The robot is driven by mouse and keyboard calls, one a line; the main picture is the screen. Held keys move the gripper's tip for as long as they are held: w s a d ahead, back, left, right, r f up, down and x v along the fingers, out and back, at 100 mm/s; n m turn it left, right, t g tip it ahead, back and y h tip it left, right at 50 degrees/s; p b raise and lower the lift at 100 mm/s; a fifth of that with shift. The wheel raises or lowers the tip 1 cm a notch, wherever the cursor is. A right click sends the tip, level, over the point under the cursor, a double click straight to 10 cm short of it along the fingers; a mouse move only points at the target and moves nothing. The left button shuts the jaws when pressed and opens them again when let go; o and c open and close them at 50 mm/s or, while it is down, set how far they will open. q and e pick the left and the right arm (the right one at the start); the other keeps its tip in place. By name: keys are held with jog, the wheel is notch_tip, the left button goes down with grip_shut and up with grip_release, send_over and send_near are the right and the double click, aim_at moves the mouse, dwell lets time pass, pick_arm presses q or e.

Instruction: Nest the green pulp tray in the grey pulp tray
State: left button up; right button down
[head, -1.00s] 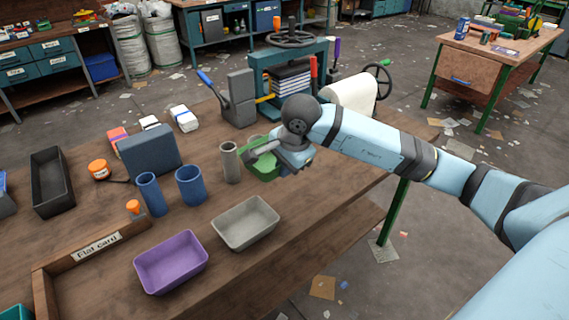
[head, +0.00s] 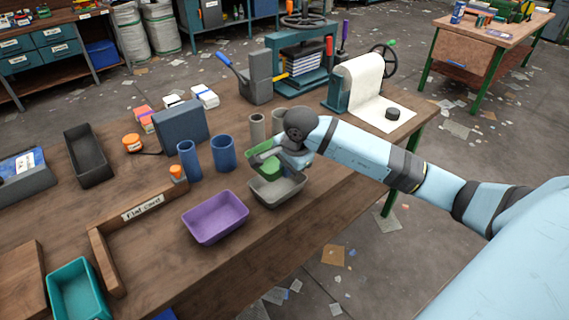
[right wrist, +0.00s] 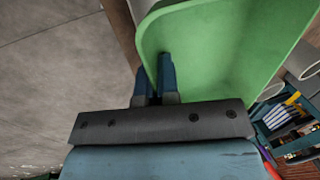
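The green pulp tray (head: 264,160) is in my right gripper (head: 282,162). It is held tilted, just above and behind the grey pulp tray (head: 277,198), overlapping its far rim in the head view. I cannot tell whether they touch. The grey tray stands on the bench, partly hidden by my gripper and the green tray. In the right wrist view, the green tray (right wrist: 225,50) has the two dark fingers (right wrist: 153,82) closed on its wall, one on each side. My left gripper is in neither view.
A purple tray (head: 215,218) stands left of the grey tray. Blue cups (head: 223,153) and grey tubes (head: 257,128) stand behind. A wooden divider labelled "Flat card" (head: 142,208) and a teal tray (head: 78,292) are further left. The bench front right of the grey tray is clear.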

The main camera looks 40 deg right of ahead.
aim_at(287, 194)
jog(key=shift+s+a+f, duration=0.1)
jog(key=shift+a+f, duration=0.2)
jog(key=shift+d+f+b, duration=0.1)
jog(key=shift+f+b, duration=0.2)
jog(key=shift+f, duration=0.25)
jog(key=shift+f+b, duration=0.35)
jog(key=shift+f, duration=0.2)
jog(key=shift+s+b+x, duration=0.15)
jog(key=shift+b+x, duration=0.2)
jog(key=shift+x, duration=0.3)
jog(key=shift+s+b+x, duration=0.15)
jog(key=shift+b+x, duration=0.2)
jog(key=shift+x, duration=0.25)
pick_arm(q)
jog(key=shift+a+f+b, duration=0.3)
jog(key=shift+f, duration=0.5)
pick_arm(e)
jog(key=shift+f, duration=0.4)
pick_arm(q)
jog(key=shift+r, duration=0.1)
pick_arm(e)
jog(key=c, duration=1.3)
grip_release()
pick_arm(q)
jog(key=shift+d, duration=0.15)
